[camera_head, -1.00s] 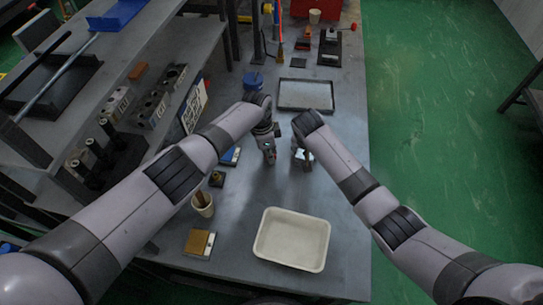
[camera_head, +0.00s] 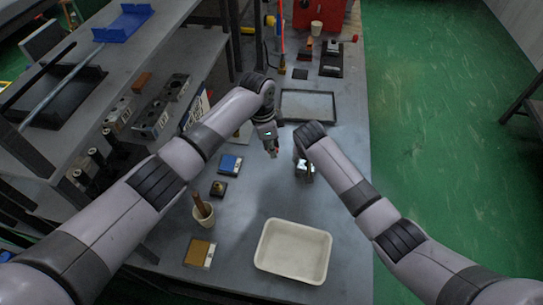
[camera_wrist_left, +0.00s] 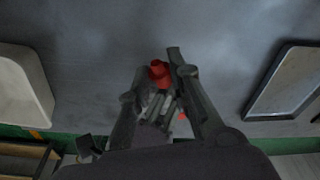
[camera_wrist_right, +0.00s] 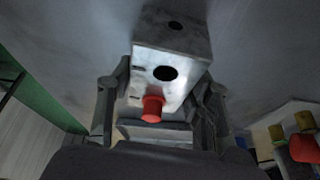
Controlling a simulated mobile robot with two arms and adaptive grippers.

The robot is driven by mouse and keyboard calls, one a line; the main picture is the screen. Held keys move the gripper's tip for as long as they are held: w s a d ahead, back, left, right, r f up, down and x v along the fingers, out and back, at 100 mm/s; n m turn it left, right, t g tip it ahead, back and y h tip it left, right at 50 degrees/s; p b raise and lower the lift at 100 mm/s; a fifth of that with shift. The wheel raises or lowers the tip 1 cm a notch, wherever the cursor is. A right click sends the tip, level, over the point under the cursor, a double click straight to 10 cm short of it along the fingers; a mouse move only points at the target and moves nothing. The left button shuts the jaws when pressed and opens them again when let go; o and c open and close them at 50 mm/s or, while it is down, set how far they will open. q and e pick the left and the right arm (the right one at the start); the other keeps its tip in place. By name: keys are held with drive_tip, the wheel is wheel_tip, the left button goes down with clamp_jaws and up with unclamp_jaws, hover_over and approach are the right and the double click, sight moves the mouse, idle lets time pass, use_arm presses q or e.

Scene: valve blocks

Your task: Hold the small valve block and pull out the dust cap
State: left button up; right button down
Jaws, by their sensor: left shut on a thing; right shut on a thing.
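The small valve block (camera_wrist_right: 172,40) is a silver-grey block in the right wrist view, held between the fingers of my right gripper (camera_wrist_right: 160,105). Its facing side has a dark open hole, and a red cap (camera_wrist_right: 152,107) sticks out below that hole. In the head view the block (camera_head: 304,177) is mostly hidden by the right gripper. My left gripper (camera_wrist_left: 160,80) is shut on a red dust cap (camera_wrist_left: 158,72), seen at its fingertips in the left wrist view. In the head view the left gripper (camera_head: 273,152) is up and left of the block, apart from it.
A white tray (camera_head: 263,250) stands on the bench in front. A dark-rimmed flat tray (camera_head: 308,120) lies behind the grippers. A cup (camera_head: 204,217), a blue block (camera_head: 230,163) and a brown block (camera_head: 200,252) are at the left. The bench right of the white tray is clear.

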use_arm(q)
drive_tip(key=shift+r, duration=0.65)
use_arm(e)
drive_tip(key=c, duration=0.7)
unclamp_jaws()
drive_tip(key=v, duration=1.2)
use_arm(q)
drive_tip(key=shift+s+f, duration=0.1)
use_arm(e)
drive_tip(key=shift+s+f, duration=0.1)
